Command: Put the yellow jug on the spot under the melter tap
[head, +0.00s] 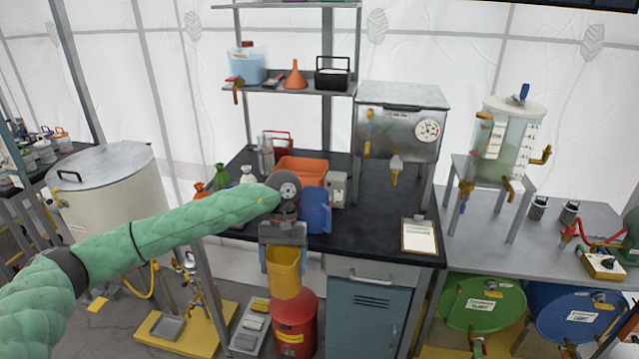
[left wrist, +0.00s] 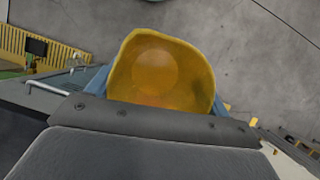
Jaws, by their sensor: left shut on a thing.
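My left gripper (head: 284,262) is shut on the yellow jug (head: 286,280), one finger on each side of it. The jug hangs upright in front of the black bench's front edge, above a red bin. The left wrist view looks down into the open mouth of the jug (left wrist: 160,75), which looks empty. A steel box melter (head: 398,130) with a round dial stands on legs at the right of the black bench. Its tap (head: 395,168) points down from the front. I cannot make out a marked spot under it. My right gripper is not in view.
On the black bench (head: 375,235) stand a blue container (head: 316,210), an orange tray (head: 300,168) and a grey box (head: 336,188), left of the melter. A clipboard (head: 419,236) lies at the front right. The bench top below the tap looks clear.

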